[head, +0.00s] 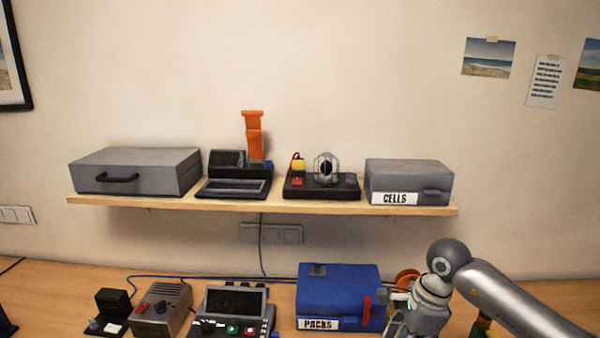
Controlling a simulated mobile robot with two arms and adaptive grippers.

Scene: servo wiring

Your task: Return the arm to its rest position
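My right arm (510,298) comes in from the lower right. Its wrist joint (447,258) is bent so that my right gripper (415,318) hangs down just right of the blue PACKS case (340,285). The gripper's fingertips run past the bottom edge of the picture, so whether they are open or shut does not show. I cannot tell whether the gripper touches the case. My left arm and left gripper are out of the view.
A wooden shelf (260,204) on the wall holds a grey case (135,172), black devices and the grey CELLS case (408,178). On the table (560,292) stand a grey control box (160,310) and a console with a screen (236,301). An orange spool (407,279) is behind my gripper.

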